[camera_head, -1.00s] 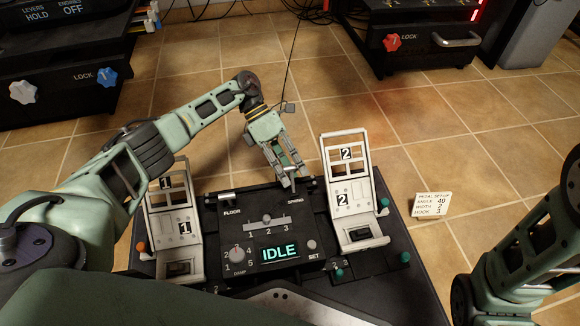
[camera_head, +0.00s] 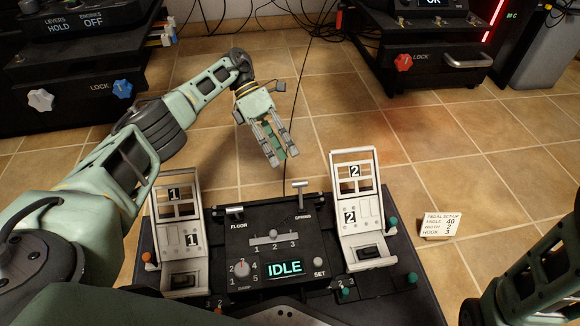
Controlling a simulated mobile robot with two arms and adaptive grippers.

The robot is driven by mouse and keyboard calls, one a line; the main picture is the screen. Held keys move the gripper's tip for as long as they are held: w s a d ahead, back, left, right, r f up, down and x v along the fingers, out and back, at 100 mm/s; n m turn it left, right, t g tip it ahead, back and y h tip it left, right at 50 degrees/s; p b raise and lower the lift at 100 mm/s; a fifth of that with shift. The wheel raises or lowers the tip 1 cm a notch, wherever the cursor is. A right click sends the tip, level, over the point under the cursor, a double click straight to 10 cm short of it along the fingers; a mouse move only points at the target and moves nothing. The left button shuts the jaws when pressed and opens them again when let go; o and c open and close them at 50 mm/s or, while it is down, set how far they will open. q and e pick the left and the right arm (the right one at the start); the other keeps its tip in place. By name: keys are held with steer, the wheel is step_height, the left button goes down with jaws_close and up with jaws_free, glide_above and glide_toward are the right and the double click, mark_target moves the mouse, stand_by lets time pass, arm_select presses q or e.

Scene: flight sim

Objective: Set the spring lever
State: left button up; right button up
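The pedal set-up panel (camera_head: 255,238) stands at the bottom middle, its display (camera_head: 285,268) reading IDLE. The spring lever (camera_head: 299,190), with a pale T-shaped handle, stands up at the panel's far edge above the word SPRING. The floor lever (camera_head: 235,211) is at the far left of the panel and looks lower. My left gripper (camera_head: 282,156) is beyond the panel, up and left of the spring lever and apart from it, with nothing seen held. My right gripper is out of view.
White pedals marked 1 (camera_head: 178,225) and 2 (camera_head: 355,210) flank the panel. A note card (camera_head: 440,225) on the right reads angle 40, width 2, with the last line unclear. Black consoles (camera_head: 75,85) and (camera_head: 415,55) stand behind. Tiled floor between is clear.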

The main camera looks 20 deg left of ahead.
arm_select(q)
steer(key=shift+v, duration=0.9)
